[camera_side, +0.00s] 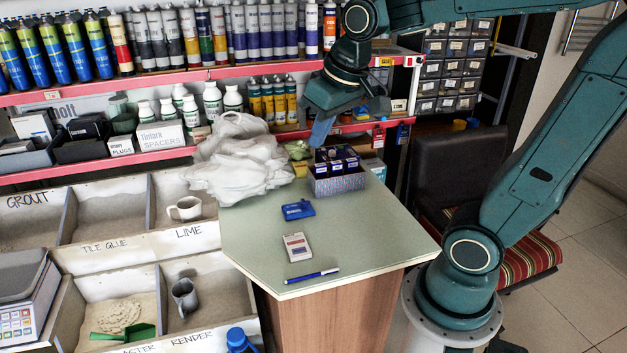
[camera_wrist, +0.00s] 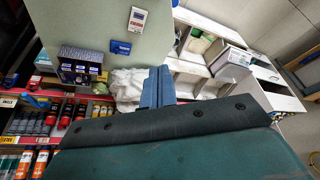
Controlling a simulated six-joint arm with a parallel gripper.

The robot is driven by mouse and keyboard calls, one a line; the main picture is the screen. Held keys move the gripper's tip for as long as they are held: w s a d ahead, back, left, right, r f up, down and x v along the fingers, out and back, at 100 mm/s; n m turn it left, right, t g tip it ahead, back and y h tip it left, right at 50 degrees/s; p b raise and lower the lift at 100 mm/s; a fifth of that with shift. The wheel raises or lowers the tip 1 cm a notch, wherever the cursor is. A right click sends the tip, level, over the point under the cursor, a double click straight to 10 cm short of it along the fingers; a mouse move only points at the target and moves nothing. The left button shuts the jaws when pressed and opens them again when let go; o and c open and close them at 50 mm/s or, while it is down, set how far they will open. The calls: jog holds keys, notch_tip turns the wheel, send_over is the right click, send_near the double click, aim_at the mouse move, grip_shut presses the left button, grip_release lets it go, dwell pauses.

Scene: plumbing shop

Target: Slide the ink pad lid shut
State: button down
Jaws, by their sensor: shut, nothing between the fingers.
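The ink pad (camera_side: 298,210) is a small flat blue case lying on the pale green counter (camera_side: 345,235). It also shows in the wrist view (camera_wrist: 121,47). How far its lid is open is too small to tell. My gripper (camera_side: 321,133) is above the back part of the counter, behind and above the ink pad and apart from it. Its blue fingers are together and empty, and they also show in the wrist view (camera_wrist: 157,84).
A box of small cartons (camera_side: 337,181) stands behind the ink pad. White plastic bags (camera_side: 240,165) lie at the back left. A white-and-red pack (camera_side: 297,247) and a blue pen (camera_side: 312,276) lie nearer the front edge. The counter's right side is clear.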

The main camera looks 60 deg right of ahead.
jog(key=w+d+f+m+g, duration=0.1)
jog(key=w+d+f+m, duration=0.15)
jog(key=w+d, duration=0.45)
jog(key=m+g, duration=0.3)
jog(key=m, duration=0.1)
send_over(293, 209)
notch_tip(293, 209, down, 25)
jog(key=shift+d+f+y, duration=0.1)
jog(key=shift+f+y, duration=0.2)
jog(key=shift+f, duration=0.3)
jog(key=shift+f, duration=0.1)
jog(key=shift+f, duration=4.55)
